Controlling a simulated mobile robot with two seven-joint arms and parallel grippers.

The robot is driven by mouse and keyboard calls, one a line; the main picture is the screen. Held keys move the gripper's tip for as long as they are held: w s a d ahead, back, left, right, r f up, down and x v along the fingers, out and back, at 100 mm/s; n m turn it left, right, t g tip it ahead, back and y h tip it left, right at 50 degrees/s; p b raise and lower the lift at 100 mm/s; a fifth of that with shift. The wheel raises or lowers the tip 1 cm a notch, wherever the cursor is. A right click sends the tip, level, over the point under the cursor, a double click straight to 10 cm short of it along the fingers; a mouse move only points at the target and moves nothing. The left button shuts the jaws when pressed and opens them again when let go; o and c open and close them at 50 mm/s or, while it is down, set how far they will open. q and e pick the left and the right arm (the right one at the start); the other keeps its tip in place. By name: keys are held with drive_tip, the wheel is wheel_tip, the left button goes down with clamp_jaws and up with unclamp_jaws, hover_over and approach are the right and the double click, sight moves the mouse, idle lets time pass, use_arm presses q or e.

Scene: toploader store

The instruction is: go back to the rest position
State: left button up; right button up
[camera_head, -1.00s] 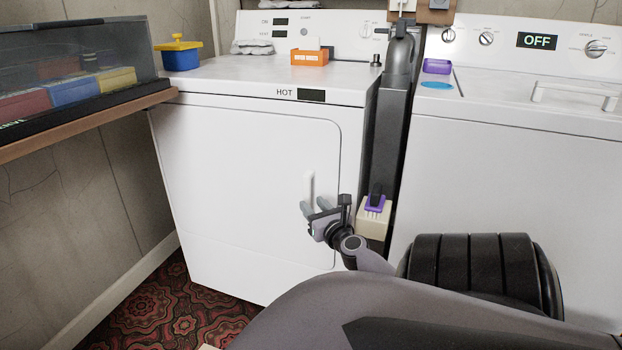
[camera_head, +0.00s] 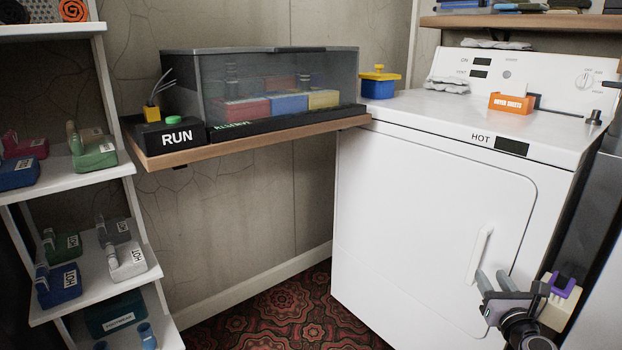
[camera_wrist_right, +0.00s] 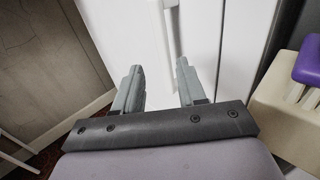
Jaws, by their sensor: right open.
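My right gripper (camera_head: 492,283) is at the lower right of the head view, in front of the white dryer (camera_head: 420,200) and close to its door handle (camera_head: 480,252). In the right wrist view its two grey fingers (camera_wrist_right: 160,88) are spread apart with nothing between them. The door handle (camera_wrist_right: 166,40) stands beyond the fingertips in that view, and the dryer door looks shut. My left gripper is not in view.
A cream box with a purple top (camera_head: 560,295) is just right of my right gripper. A wooden shelf (camera_head: 250,143) with a clear case (camera_head: 190,95) and a RUN box (camera_head: 172,135) juts from the wall. White shelves (camera_head: 70,185) stand at left. Patterned floor (camera_head: 285,315) shows between.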

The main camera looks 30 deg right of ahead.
drive_tip(key=w+a+r+n+y+p, duration=0.15)
drive_tip(key=a+n+y+p, duration=0.25)
drive_tip(key=a+n+p, duration=0.55)
drive_tip(key=w+a+r+n+y+p, duration=0.1)
drive_tip(key=w+a+n+y+p, duration=0.3)
drive_tip(key=a+n, duration=0.95)
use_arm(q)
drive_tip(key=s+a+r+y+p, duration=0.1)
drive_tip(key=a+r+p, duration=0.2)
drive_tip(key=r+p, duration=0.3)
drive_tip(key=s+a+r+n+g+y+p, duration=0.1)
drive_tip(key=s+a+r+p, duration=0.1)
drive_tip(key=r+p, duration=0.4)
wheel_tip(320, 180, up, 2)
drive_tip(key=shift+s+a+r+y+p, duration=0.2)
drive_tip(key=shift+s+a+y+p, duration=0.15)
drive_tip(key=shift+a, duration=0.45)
use_arm(e)
drive_tip(key=s+a+r+n+g+y, duration=0.1)
drive_tip(key=s+a+r+n+y, duration=0.1)
drive_tip(key=a+n, duration=0.9)
drive_tip(key=s+a+r+n+g+y, duration=0.2)
drive_tip(key=s+a+r+n+y, duration=0.1)
drive_tip(key=a+n, duration=0.7)
drive_tip(key=shift+s+a+r+n+g+y, duration=0.35)
drive_tip(key=shift+s+r+n, duration=0.3)
drive_tip(key=shift+s+n, duration=0.5)
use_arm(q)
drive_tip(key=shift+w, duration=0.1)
